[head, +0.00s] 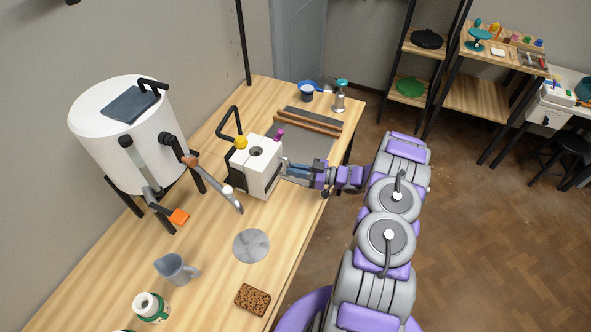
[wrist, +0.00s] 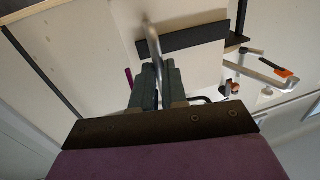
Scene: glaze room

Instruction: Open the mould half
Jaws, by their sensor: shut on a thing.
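The white mould (head: 257,163) stands upright on the wooden table, with a round hole in its top and dark edging on its left. My gripper (head: 289,166) reaches its right side from the right. In the wrist view, the dark fingers of my gripper (wrist: 154,78) are shut on a pale metal handle (wrist: 152,42) in front of a white mould face (wrist: 190,65). The handle is mostly hidden in the head view. I cannot make out a gap between the mould halves.
A white kiln-like drum (head: 125,135) stands left of the mould, and a curved metal lever (head: 228,192) comes close to it. Rolling pins (head: 312,121) lie behind on a grey mat (head: 300,150). A grey disc (head: 251,246), a jug (head: 175,270) and a brown sponge (head: 252,300) are in front.

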